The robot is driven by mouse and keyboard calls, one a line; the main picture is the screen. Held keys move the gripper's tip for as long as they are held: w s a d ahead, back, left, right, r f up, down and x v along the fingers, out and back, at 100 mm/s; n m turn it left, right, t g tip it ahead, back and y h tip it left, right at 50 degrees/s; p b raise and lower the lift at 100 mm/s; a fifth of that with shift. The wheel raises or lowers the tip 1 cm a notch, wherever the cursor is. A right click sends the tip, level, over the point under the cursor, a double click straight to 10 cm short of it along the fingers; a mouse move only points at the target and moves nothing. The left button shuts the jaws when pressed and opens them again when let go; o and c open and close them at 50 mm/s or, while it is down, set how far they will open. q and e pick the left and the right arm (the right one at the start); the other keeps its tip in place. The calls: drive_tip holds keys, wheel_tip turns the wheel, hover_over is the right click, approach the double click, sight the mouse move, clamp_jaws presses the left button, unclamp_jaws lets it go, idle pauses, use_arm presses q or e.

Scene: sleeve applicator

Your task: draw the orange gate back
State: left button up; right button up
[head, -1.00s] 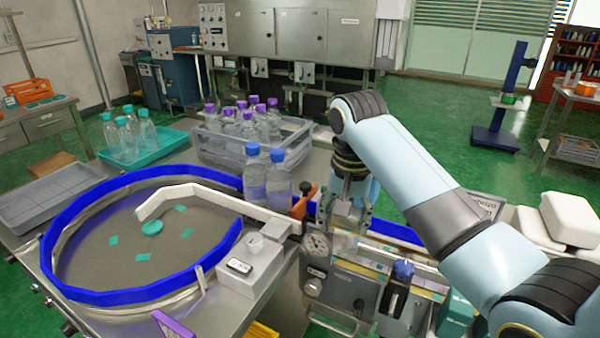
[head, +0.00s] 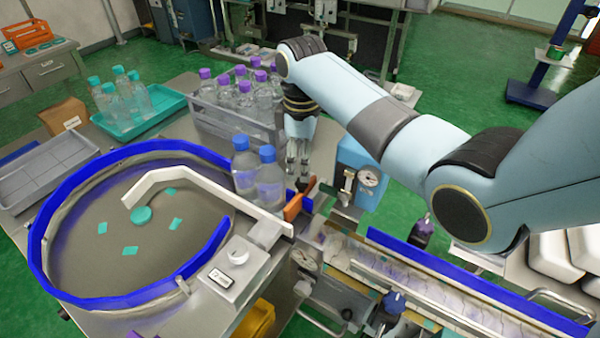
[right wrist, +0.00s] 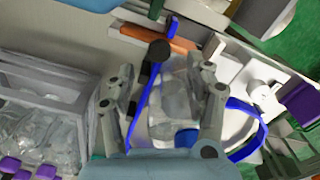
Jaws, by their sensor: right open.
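The orange gate (head: 293,206) stands at the turntable's exit, beside the start of the conveyor. In the right wrist view the orange gate (right wrist: 150,38) lies ahead of the fingertips, with a dark round knob close by. My right gripper (head: 303,180) points down just behind the gate, close to it; whether they touch is unclear. In the right wrist view my right gripper (right wrist: 168,75) has its fingers apart, with a clear bottle visible between them, seemingly beyond. Two blue-capped bottles (head: 269,180) stand just left of the gripper. My left gripper is out of view.
The round turntable (head: 75,240) with its blue rim and white guide rail (head: 205,180) is left of the gate. A grey crate of purple-capped bottles (head: 205,125) stands behind. The conveyor (head: 430,285) runs right. A pressure gauge unit (head: 365,178) is right of the gripper.

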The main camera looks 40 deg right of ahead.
sight(301, 195)
wheel_tip(301, 195, down, 5)
drive_tip(key=shift+f, duration=0.2)
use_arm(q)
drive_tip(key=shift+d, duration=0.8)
use_arm(e)
drive_tip(key=c, duration=0.5)
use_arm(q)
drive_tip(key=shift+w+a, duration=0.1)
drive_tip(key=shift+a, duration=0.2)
use_arm(e)
clamp_jaws()
